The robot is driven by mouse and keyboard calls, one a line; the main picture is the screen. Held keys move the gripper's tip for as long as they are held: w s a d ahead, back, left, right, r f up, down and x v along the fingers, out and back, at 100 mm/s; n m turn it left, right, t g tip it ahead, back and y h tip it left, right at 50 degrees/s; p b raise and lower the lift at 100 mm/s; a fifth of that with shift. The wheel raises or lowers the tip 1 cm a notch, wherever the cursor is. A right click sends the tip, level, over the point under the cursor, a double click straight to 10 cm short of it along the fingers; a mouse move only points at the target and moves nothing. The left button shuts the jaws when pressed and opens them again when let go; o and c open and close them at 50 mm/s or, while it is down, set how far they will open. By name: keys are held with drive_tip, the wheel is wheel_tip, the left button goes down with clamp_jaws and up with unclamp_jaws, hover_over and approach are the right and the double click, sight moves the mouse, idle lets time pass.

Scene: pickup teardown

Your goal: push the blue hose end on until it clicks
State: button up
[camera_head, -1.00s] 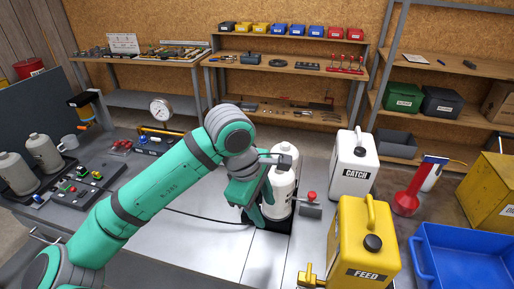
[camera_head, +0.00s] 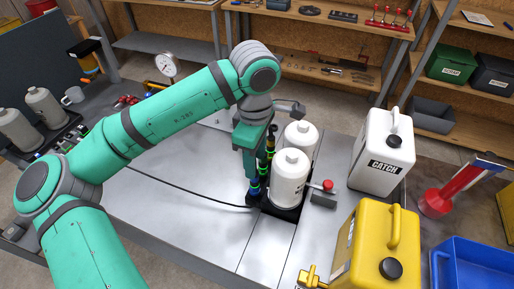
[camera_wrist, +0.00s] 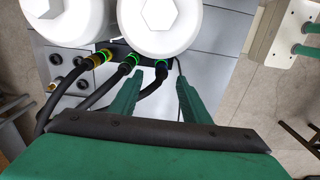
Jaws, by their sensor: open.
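The blue hose end (camera_wrist: 162,70) is at the base of the white canisters, the rightmost of three hose ends in the wrist view. Its blue also shows low beside the front canister in the head view (camera_head: 254,190). A green ring is at its top. My gripper (camera_wrist: 160,77) is open, with one finger on each side of the blue hose end. Its grip on the hose does not show. I cannot tell whether the end is fully seated. A green-ringed hose end (camera_wrist: 128,63) and a yellow one (camera_wrist: 101,57) are to its left.
Two white canisters (camera_head: 289,180) stand close to my gripper. A red-knobbed part (camera_head: 326,190) is to their right. The white CATCH jug (camera_head: 382,160) and yellow FEED jug (camera_head: 375,245) stand further right. A black hose (camera_head: 200,198) runs left over the bench.

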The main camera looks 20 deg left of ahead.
drive_tip(key=f, duration=0.5)
drive_tip(key=shift+s+a+f, duration=0.15)
drive_tip(key=shift+s+f, duration=0.05)
drive_tip(key=shift+s, duration=0.1)
drive_tip(key=shift+w+f, duration=0.15)
drive_tip(key=shift+f, duration=0.8)
clamp_jaws()
